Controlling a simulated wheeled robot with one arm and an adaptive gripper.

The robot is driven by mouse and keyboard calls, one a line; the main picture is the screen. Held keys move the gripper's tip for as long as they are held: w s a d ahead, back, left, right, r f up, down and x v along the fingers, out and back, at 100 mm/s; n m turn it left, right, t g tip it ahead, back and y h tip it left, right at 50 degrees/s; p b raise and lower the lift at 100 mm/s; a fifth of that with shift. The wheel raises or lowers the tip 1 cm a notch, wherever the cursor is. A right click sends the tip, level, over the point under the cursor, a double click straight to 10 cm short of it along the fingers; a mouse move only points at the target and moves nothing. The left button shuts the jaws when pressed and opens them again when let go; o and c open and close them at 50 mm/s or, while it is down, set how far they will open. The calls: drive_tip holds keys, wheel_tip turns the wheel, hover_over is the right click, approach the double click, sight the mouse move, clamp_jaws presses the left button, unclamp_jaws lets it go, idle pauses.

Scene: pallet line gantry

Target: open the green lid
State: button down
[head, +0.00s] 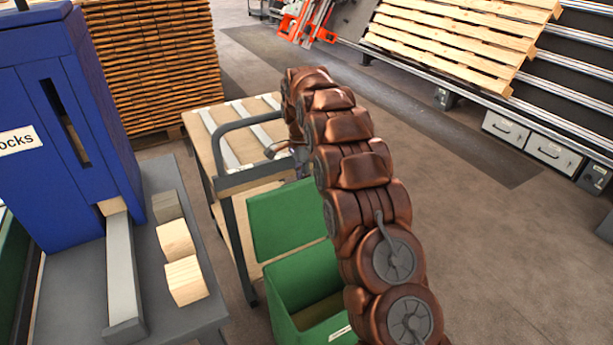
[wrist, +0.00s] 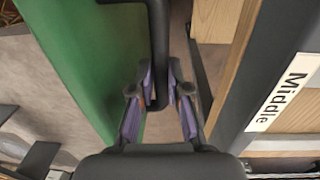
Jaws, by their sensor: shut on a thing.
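The green lid (head: 286,219) stands raised, steeply tilted, at the back of the green box (head: 292,285), whose dark inside shows. In the wrist view the lid (wrist: 75,55) fills the upper left as a green panel. My gripper (wrist: 159,80) is shut on a dark bar handle (wrist: 158,35) beside the lid, with a purple-padded finger on each side. The bar bends at the top of the wrist view; where it joins the lid is not clear. In the head view my arm hides most of the gripper and part of the lid and box.
A wooden-topped cart (head: 208,124) with a grey handle stands just behind the lid; a "Middle" label (wrist: 284,100) shows close on the right in the wrist view. Left are a blue dispenser (head: 80,130) and wooden blocks (head: 184,279) on a grey table. Floor at right is clear.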

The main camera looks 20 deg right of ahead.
drive_tip(key=shift+w+a+f, duration=0.25)
drive_tip(key=shift+a+f, duration=0.05)
drive_tip(key=shift+a, duration=0.1)
drive_tip(key=c, duration=1.4)
unclamp_jaws()
drive_tip(key=shift+c, duration=0.2)
drive_tip(key=o, duration=0.3)
drive_tip(key=shift+d+r, duration=0.15)
drive_tip(key=shift+d, duration=0.1)
drive_tip(key=shift+w+r, duration=0.1)
wheel_tip(320, 180, up, 7)
drive_tip(key=shift+w, duration=0.25)
